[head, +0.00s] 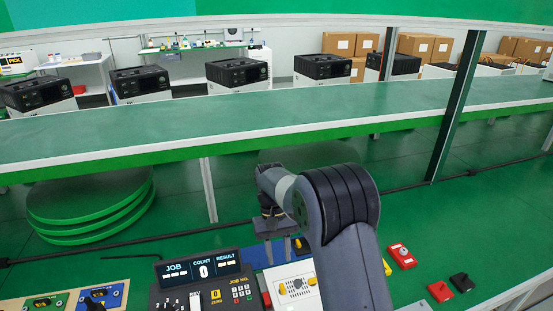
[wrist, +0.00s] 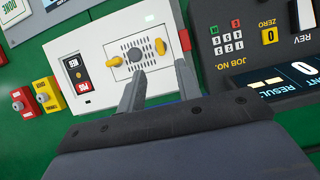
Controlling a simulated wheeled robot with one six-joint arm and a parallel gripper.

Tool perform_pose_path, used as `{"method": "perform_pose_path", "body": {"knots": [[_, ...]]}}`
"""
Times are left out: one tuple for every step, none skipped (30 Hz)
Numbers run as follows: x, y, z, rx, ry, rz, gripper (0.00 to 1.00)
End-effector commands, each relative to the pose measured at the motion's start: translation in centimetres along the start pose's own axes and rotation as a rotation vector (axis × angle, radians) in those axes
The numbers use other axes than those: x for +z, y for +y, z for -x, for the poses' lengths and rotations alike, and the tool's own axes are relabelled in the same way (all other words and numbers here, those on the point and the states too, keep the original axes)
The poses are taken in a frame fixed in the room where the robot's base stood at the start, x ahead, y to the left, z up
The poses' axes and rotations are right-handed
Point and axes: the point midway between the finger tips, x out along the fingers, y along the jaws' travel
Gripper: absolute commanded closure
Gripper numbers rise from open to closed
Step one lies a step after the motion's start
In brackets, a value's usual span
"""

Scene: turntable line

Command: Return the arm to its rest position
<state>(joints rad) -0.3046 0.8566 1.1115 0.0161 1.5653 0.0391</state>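My gripper (head: 275,227) hangs at the end of my grey arm, pointing down above the control panels in the lower middle of the head view. In the wrist view my gripper (wrist: 160,88) shows two grey fingers standing apart with nothing between them.
A dark console (head: 205,284) with JOB, COUNT and RESULT displays stands left of the gripper. Red blocks with buttons (head: 401,256) lie to the right. A long green bench (head: 250,112) runs behind, with a post (head: 455,115). Stacked green discs (head: 90,215) sit below it.

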Motion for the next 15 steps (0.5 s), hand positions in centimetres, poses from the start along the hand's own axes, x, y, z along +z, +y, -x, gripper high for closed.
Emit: {"method": "perform_pose_path", "body": {"knots": [[0.1, 0.0, -0.9, 0.000, -0.005, 0.000, 0.67], [0.1, 0.0, -1.5, 0.000, -0.004, 0.000, 0.67], [0.1, 0.0, -2.2, 0.000, -0.006, 0.000, 0.67], [0.1, 0.0, -2.8, 0.000, -0.005, 0.000, 0.67], [0.1, 0.0, -3.4, 0.000, -0.006, 0.000, 0.67], [0.1, 0.0, -4.2, 0.000, -0.006, 0.000, 0.67], [0.1, 0.0, -4.8, 0.000, -0.006, 0.000, 0.67], [0.1, 0.0, -5.3, 0.000, -0.006, 0.000, 0.67], [0.1, 0.0, -5.9, 0.000, -0.005, 0.000, 0.67], [0.2, 0.0, -6.4, 0.000, -0.005, 0.000, 0.67], [0.1, 0.0, -6.8, 0.000, -0.003, 0.000, 0.67], [0.1, 0.0, -7.4, 0.000, -0.005, 0.000, 0.67], [0.1, 0.0, -7.7, 0.000, -0.004, 0.000, 0.67], [0.1, 0.0, -8.0, 0.000, -0.004, 0.000, 0.67], [0.1, 0.0, -8.4, 0.000, -0.003, 0.000, 0.67]]}}
